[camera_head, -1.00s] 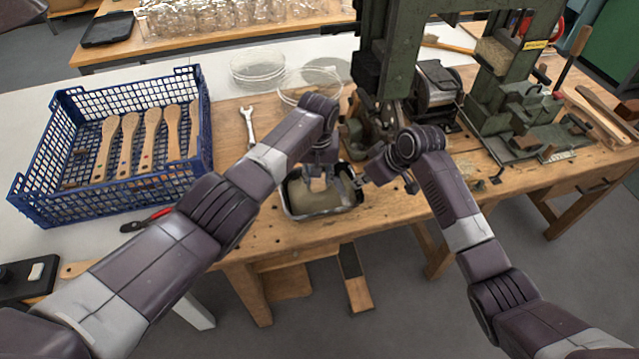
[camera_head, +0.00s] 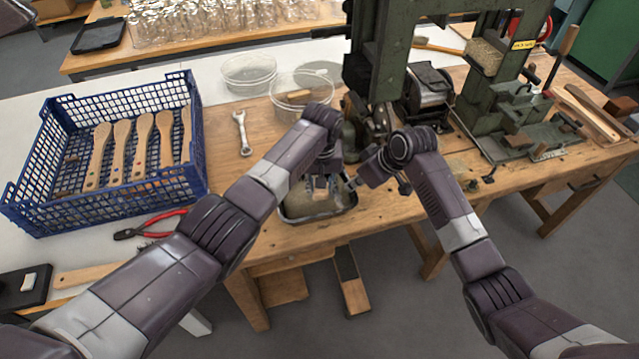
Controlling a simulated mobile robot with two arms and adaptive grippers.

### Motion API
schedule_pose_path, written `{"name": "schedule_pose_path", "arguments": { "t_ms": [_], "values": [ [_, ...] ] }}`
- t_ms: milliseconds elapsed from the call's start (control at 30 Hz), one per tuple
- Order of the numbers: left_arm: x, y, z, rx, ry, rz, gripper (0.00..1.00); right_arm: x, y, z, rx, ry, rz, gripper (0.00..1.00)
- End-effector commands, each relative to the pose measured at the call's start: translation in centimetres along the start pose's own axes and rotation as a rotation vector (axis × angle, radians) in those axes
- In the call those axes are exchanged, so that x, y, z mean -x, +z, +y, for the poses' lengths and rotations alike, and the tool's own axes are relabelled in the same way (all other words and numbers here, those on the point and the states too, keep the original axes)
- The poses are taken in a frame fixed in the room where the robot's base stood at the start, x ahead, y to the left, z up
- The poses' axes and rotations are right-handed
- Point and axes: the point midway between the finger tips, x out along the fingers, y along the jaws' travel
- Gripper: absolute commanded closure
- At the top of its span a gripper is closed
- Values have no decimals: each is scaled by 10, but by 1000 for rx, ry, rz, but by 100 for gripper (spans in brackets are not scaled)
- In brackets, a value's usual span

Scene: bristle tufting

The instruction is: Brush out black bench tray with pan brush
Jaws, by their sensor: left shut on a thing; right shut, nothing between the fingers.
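The black bench tray (camera_head: 318,218) sits near the front edge of the wooden bench, with a tan, dull-coloured mass or surface showing inside it. My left gripper (camera_head: 320,187) points down over the tray's inside, shut on a small light-coloured piece, which I take to be the pan brush. Most of the brush is hidden by the fingers and wrist, and I cannot tell whether its bristles touch the tray floor. My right gripper (camera_head: 353,184) is shut and empty at the tray's right rim; whether it touches the rim is unclear.
A blue crate (camera_head: 110,205) with several wooden brush handles stands at the left. Red-handled pliers (camera_head: 150,226), a wrench (camera_head: 242,133) and clear bowls (camera_head: 303,92) lie around. A green machine (camera_head: 375,75) stands close behind the tray. The bench right of the tray is mostly clear.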

Motion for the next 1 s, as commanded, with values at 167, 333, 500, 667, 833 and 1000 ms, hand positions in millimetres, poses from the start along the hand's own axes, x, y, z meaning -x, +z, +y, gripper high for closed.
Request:
{"name": "schedule_pose_path", "arguments": {
  "t_ms": [167, 333, 500, 667, 833, 1000],
  "values": [
    [-4, 15, 2, 0, -2, -11, 92, -1, 1, 0, 0, -1, -1, 100],
    [-1, 15, 2, 1, -3, -13, 92, -1, 0, 0, 0, 0, -1, 100],
    [-2, 3, -2, 4, -5, -12, 92, 0, 0, 0, 0, 0, 0, 100],
    [-2, -10, -5, 4, -4, -10, 92, 0, 0, 0, 0, 0, 0, 100],
    [-2, -19, -6, 3, -3, -7, 92, 0, 0, 0, 0, 0, 0, 100],
    [-2, -22, -7, 0, -2, -6, 92, 0, 0, 0, 0, 0, 0, 100]
  ]
}}
